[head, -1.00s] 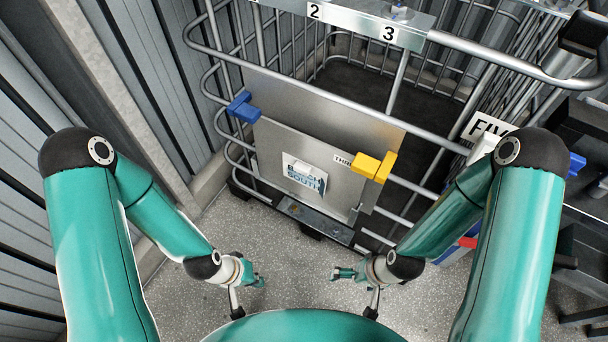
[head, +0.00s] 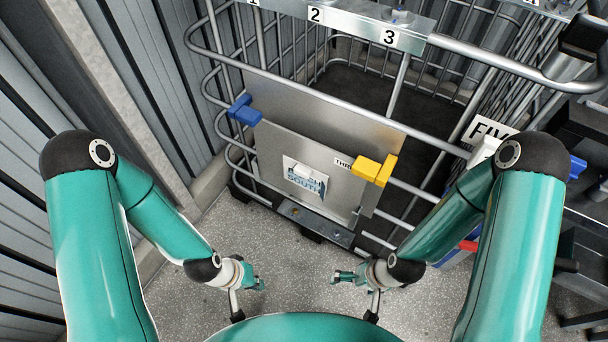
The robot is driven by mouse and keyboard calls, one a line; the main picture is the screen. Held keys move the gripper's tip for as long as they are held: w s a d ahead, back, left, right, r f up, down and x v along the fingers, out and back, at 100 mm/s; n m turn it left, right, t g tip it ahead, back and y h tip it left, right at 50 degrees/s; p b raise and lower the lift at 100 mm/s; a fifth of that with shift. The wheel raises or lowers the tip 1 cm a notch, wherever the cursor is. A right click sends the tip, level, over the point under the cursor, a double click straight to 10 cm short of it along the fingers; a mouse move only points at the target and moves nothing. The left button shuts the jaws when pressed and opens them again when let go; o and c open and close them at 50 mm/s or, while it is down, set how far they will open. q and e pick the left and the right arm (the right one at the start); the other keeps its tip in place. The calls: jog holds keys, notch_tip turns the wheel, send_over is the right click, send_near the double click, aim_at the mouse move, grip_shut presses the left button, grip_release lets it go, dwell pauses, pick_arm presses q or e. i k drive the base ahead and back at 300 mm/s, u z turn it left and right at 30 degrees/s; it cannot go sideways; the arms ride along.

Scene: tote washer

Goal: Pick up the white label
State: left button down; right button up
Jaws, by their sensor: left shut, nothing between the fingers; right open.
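A white label (head: 292,183) with blue print, of which "SOUTH" is readable, lies against a grey metal plate (head: 275,150) on the front of the wire cage. A small white block (head: 303,171) sits in front of it and hides part of the print. My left gripper (head: 260,284) is shut and empty, low in front of the cage, below and left of the label. My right gripper (head: 336,276) is open and empty, below and right of the label. Both are apart from the label.
A blue clip (head: 243,111) and a yellow clip (head: 374,170) sit at the plate's sides. A smaller "THREE" tag (head: 343,162) is beside the yellow clip. Cage rails (head: 300,97) surround the plate. A "FIVE" sign (head: 488,130) is at right.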

aim_at(315, 181)
jog(key=u, duration=0.25)
jog(key=i, duration=0.2)
jog(key=z, duration=2.7)
jog(key=i, duration=0.2)
jog(key=z, duration=1.25)
jog(key=k, duration=0.8)
jog(key=z, duration=0.4)
jog(key=i, duration=0.05)
jog(key=u, duration=0.15)
